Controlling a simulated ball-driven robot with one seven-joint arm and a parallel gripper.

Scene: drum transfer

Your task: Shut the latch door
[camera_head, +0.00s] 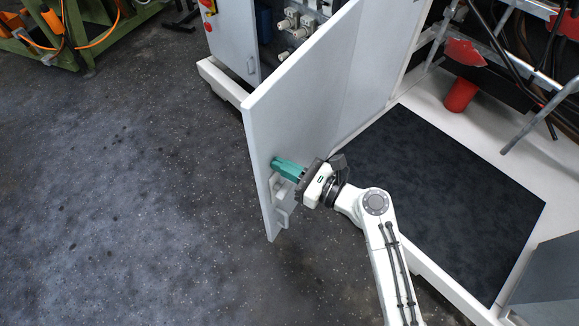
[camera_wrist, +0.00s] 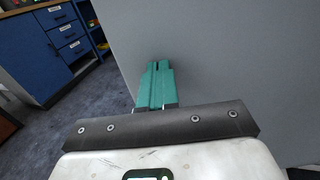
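The latch door (camera_head: 305,105) is a tall light grey panel that stands open, swung out from the machine's opening. Its grey face fills the middle and right of the wrist view (camera_wrist: 235,60). A pale handle-like bracket (camera_head: 281,216) is on the door near its lower free edge. My gripper (camera_head: 277,163) is at the door's inner face, above the bracket, its teal fingers pointing at the panel. In the wrist view its fingers (camera_wrist: 158,68) lie side by side with nothing visible between them. I cannot tell whether the tips touch the door.
A dark mat (camera_head: 440,190) lies on the machine's white floor to the right, with a red cylinder (camera_head: 461,95) behind it. A grey cabinet (camera_head: 232,38) stands behind the door. A green bench (camera_head: 75,30) is at far left. The dark floor (camera_head: 120,190) left of the door is clear.

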